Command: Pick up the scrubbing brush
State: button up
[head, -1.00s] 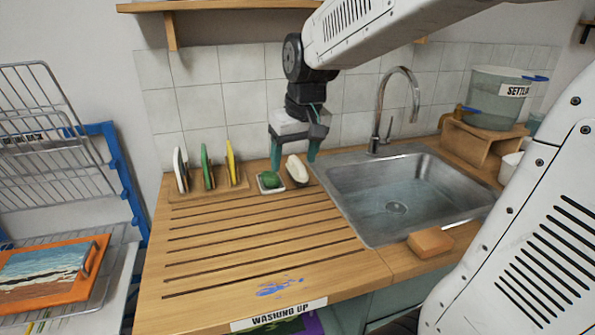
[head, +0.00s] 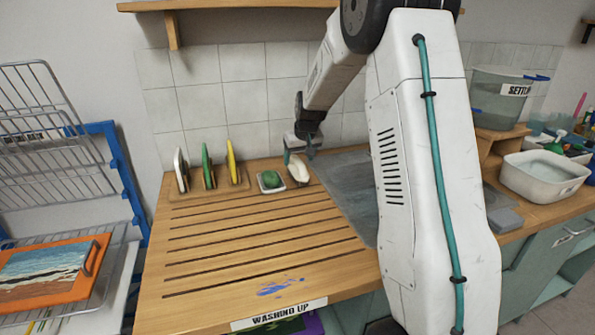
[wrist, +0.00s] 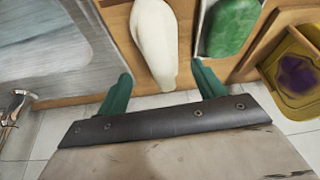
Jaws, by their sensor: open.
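A cream-white oblong thing, which I take for the scrubbing brush (head: 298,169), lies at the back of the wooden drainboard near the sink. It also shows in the wrist view (wrist: 154,40), its narrow end between the two teal fingers. My gripper (head: 299,156) is open and low over the back of the board, at the brush. In the wrist view my gripper (wrist: 161,72) has a finger on either side of the narrow end, with gaps. Whether a finger touches it is unclear.
Green soap (head: 270,179) in a small dish lies close left of the brush; one finger is near it in the wrist view. A rack with upright coloured pieces (head: 208,168) stands further left. The sink (head: 350,185) is right, partly hidden by my arm. The tiled wall is behind.

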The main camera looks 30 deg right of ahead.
aim_at(296, 168)
jog(key=x, duration=0.4)
jog(key=shift+a+f, duration=0.2)
jog(key=shift+f, duration=0.1)
jog(key=c, duration=1.1)
jog(key=shift+c, duration=0.2)
jog(key=shift+r, duration=0.15)
notch_tip(296, 168, up, 3)
jog(key=shift+r, duration=0.2)
jog(key=s+d, duration=0.1)
jog(key=s, duration=0.4)
jog(key=s+d+r, duration=0.1)
jog(key=s, duration=0.9)
jog(key=shift+s+d+r, duration=0.2)
jog(key=shift+s+d, duration=0.2)
